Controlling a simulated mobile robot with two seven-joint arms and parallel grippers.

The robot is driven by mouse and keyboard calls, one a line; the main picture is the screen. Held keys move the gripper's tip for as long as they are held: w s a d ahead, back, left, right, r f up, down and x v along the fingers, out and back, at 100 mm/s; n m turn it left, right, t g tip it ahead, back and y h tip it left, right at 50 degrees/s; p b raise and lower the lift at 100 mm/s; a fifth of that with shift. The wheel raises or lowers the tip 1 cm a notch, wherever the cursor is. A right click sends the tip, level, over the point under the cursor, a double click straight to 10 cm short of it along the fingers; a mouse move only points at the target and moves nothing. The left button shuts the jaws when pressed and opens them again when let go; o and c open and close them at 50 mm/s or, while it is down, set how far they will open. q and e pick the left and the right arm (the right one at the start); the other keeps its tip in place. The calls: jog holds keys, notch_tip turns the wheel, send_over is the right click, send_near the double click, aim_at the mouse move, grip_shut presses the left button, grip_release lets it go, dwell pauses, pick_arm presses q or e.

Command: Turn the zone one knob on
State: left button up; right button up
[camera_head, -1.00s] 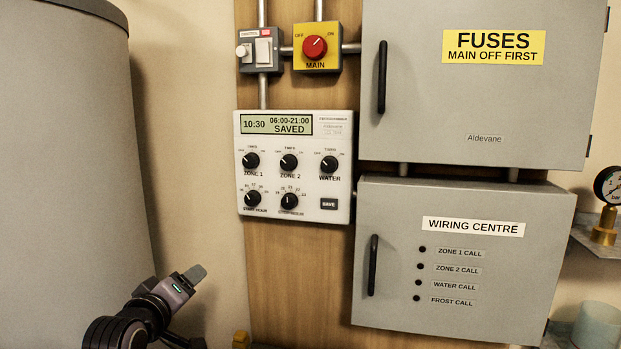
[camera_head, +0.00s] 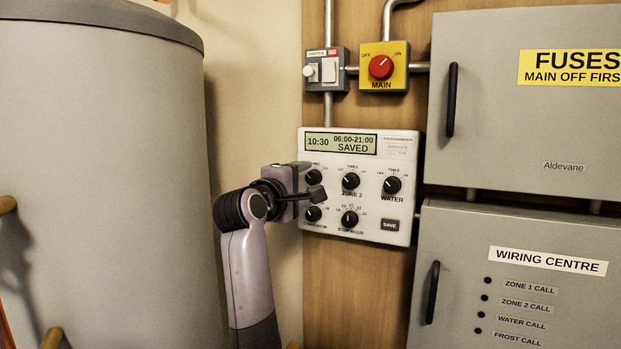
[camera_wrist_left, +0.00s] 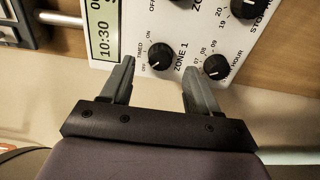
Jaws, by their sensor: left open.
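The zone one knob (camera_head: 313,177) is a round black dial at the left of the white programmer panel (camera_head: 402,150), partly covered by my left gripper in the head view. In the wrist view the knob (camera_wrist_left: 160,57) shows whole above its ZONE 1 label, and its pointer appears to face OFF. My left gripper (camera_head: 310,181) is open in front of the panel's left edge. In the wrist view its fingertips (camera_wrist_left: 160,66) lie on either side of the knob. I cannot tell whether they touch it. My right gripper is out of view.
The ZONE 2 knob (camera_head: 351,181) is to the right, and the start hour knob (camera_head: 313,214) is just below. A red MAIN switch (camera_head: 381,67) is above. The grey cylinder (camera_head: 100,180) stands left, and grey cabinets (camera_head: 520,260) stand right.

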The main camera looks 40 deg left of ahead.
aim_at(311, 179)
pick_arm(q)
jog(key=shift+x, duration=1.5)
jog(key=c, duration=1)
jog(key=shift+c, duration=0.2)
